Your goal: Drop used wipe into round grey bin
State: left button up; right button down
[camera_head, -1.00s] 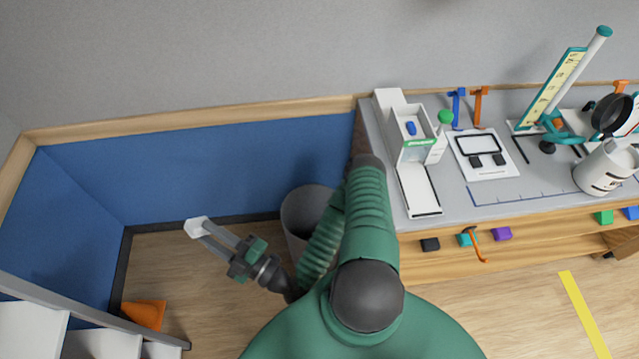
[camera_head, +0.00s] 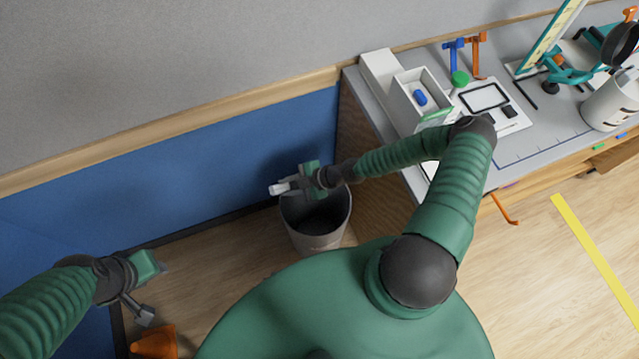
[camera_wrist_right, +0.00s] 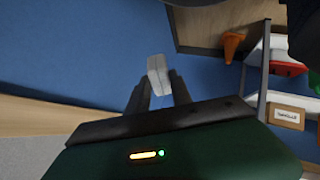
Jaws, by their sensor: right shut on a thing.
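The round grey bin (camera_head: 318,238) stands on the floor between the blue wall and the workbench's left end, its dark opening facing up. My right gripper (camera_head: 286,187) is shut on the used wipe (camera_head: 275,188), a small white piece at its fingertips. They appear over the bin's far left rim; their height above it is hard to judge. In the right wrist view the wipe (camera_wrist_right: 158,74) sits between the fingertips (camera_wrist_right: 160,90), and the bin is not seen. My left gripper (camera_head: 141,312) hangs at lower left, away from the bin; its finger opening is unclear.
The workbench (camera_head: 560,145) at right carries a white box (camera_head: 420,98) and several devices. An orange object (camera_head: 155,341) lies on the floor at lower left. The wrist view shows shelving with a labelled box (camera_wrist_right: 286,116). Floor left of the bin is clear.

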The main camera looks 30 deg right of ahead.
jog(key=s+d+f+m+g+h+b, duration=0.1)
jog(key=s+d+f+g+h+b, duration=0.15)
jog(key=d+f+g, duration=0.55)
notch_tip(320, 180, down, 8)
jog(key=d+t+b, duration=0.1)
jog(key=t+b, duration=0.1)
jog(key=b, duration=0.6)
jog(key=shift+d+f+h, duration=0.15)
jog(key=shift+d+h, duration=0.2)
jog(key=shift+h, duration=0.1)
jog(key=c, duration=1.1)
grip_release()
jog(key=shift+o, duration=0.2)
jog(key=shift+r, duration=0.2)
notch_tip(320, 180, up, 7)
jog(key=p, duration=0.5)
jog(key=shift+f, duration=0.1)
